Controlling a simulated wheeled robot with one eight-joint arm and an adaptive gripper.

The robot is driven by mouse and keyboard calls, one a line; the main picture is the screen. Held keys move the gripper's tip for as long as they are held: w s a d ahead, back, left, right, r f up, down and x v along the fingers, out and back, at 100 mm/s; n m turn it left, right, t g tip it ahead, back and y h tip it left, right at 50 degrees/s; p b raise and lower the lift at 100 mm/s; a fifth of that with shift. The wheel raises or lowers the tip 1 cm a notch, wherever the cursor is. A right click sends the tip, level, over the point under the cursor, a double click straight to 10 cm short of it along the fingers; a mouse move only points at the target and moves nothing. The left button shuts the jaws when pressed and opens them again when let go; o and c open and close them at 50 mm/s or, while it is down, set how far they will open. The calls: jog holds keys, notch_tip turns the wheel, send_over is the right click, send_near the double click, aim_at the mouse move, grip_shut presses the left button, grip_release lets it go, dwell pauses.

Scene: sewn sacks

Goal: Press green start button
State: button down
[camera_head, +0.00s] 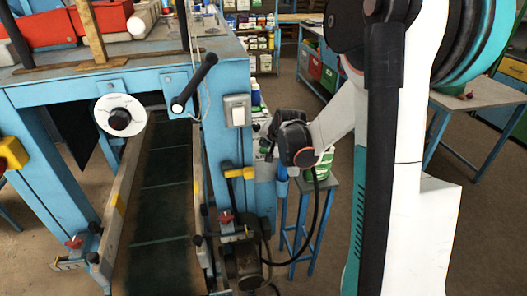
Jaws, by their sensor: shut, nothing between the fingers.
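I cannot make out a green start button. A pale grey switch box (237,110) is fixed to the right side of the blue machine (215,150); its buttons cannot be told apart. My gripper (268,138) is dark, small in the picture and partly hidden by its own wrist. It is just right of the machine's side, lower and to the right of the switch box, and appears apart from it. It is shut and empty.
A conveyor belt (160,200) runs under the machine top. A blue stool (310,205) with containers stands behind my wrist. A motor (247,262) sits low. Workbenches stand at right.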

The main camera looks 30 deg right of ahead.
aim_at(266, 149)
jog(key=shift+f+b, duration=0.35)
jog(key=shift+f, duration=0.1)
dwell(0.7)
jog(key=shift+r, duration=0.2)
jog(key=shift+r+p, duration=0.55)
jog(key=shift+r, duration=0.15)
jog(key=shift+r+p, duration=1.7)
jog(key=shift+r, duration=0.85)
dwell(2.0)
